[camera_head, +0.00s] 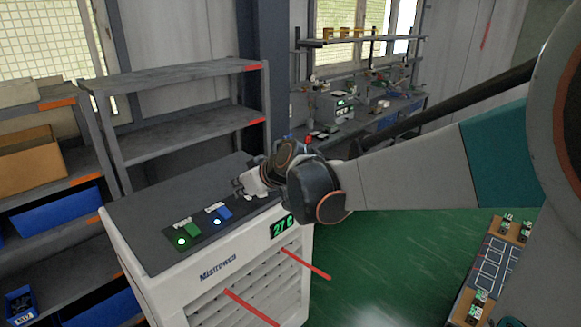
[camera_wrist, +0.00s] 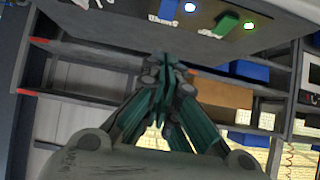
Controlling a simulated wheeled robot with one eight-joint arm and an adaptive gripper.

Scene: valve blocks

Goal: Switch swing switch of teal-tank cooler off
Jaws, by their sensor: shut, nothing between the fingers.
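The white cooler (camera_head: 170,290) with a dark top stands at lower left in the head view; no teal tank shows. Its top panel has a green switch (camera_head: 193,231) beside a lit green lamp (camera_head: 181,241), and a blue switch (camera_head: 224,214) beside a lit white lamp (camera_head: 217,222). Their labels are too small to read surely. My gripper (camera_head: 240,187) is shut and empty, above the cooler top and just behind the blue switch. In the wrist view its fingertips (camera_wrist: 168,62) are together, apart from the blue switch (camera_wrist: 164,10) and green switch (camera_wrist: 229,22).
The cooler's front has a green 27 C display (camera_head: 283,227) and red streamers (camera_head: 305,264) on its grille. A grey shelf (camera_head: 185,113) stands behind it. A wooden-edged board (camera_head: 462,300) with small parts lies at lower right. Green floor between is clear.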

